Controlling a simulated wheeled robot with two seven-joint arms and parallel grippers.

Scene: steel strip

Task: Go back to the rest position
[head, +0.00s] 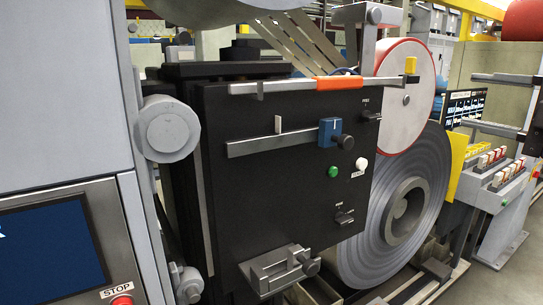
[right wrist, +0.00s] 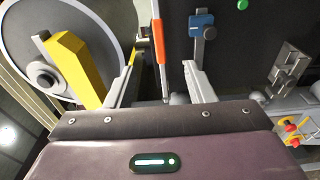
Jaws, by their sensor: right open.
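My right gripper (head: 470,100) shows at the right edge of the head view, its two grey fingers pointing left and spread apart. In the right wrist view the same gripper (right wrist: 162,68) is open, with nothing held between its fingers. The orange handle (head: 338,82) on the black machine panel lies beyond the gap between the fingers; it also shows in the wrist view (right wrist: 158,42). In the head view the gripper is well to the right of the handle. My left gripper is in neither view.
The black panel (head: 270,190) carries a blue slider block (head: 330,132) and a green button (head: 333,171). A large steel coil (head: 430,180) and a yellow plate (head: 459,160) stand between panel and gripper. A grey console (head: 497,205) with small switches stands below the gripper in the picture.

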